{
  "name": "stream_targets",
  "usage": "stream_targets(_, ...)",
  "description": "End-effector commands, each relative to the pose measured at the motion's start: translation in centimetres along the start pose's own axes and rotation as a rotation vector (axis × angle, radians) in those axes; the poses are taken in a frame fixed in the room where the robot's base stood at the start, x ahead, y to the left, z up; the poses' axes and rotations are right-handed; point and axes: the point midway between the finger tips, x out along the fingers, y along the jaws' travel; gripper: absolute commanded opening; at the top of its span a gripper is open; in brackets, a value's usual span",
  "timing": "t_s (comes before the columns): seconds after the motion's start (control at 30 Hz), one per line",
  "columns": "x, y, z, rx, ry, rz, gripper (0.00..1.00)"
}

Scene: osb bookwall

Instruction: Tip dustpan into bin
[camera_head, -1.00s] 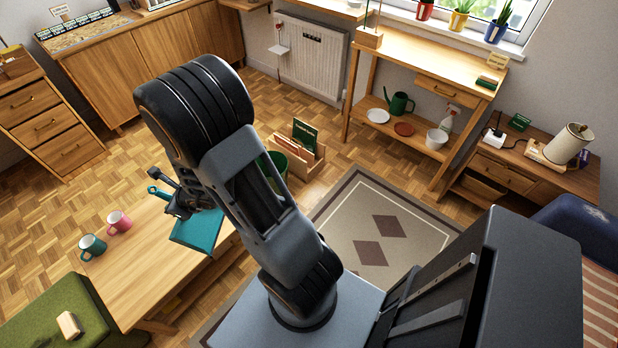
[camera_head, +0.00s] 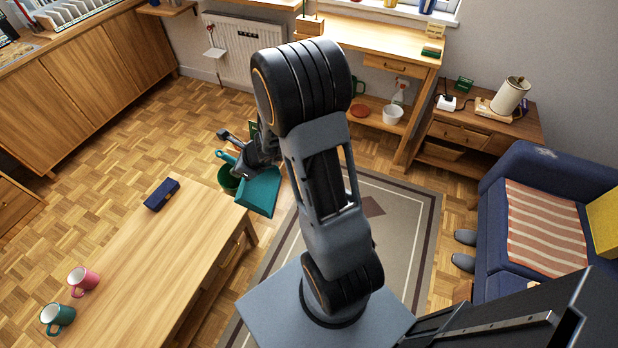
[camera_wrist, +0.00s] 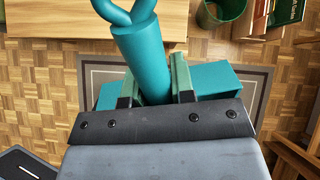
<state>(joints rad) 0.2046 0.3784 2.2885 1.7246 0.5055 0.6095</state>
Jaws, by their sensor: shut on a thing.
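My gripper (camera_head: 257,160) is shut on the handle of the teal dustpan (camera_head: 256,192). In the head view the dustpan hangs in the air, its pan towards the camera and its looped handle end towards the left. In the wrist view the handle (camera_wrist: 142,58) stands between the two fingers (camera_wrist: 157,84), with part of the pan (camera_wrist: 217,78) behind them. The green bin (camera_head: 228,181) stands on the floor, partly hidden by the dustpan in the head view. It also shows at the top of the wrist view (camera_wrist: 225,14). I cannot see what lies in the dustpan.
The wooden table (camera_head: 150,255) carries a pink mug (camera_head: 84,280), a teal mug (camera_head: 58,317) and a dark blue case (camera_head: 162,194). A blue sofa (camera_head: 540,200) stands at right, with slippers (camera_head: 464,249) before it. Parquet floor left of the bin is clear.

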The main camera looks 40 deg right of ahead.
Motion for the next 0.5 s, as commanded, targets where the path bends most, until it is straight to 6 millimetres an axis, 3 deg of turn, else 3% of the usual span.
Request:
stream_targets(0.27, 2.1, -1.2, -4.2, -0.348, 0.140, 0.247, 0.00)
stream_targets(0.37, 2.6, -2.0, -7.0, -0.557, 0.210, 0.360, 0.00)
stream_targets(0.5, 2.8, -4.0, -12.9, -0.941, 0.311, 0.504, 0.00)
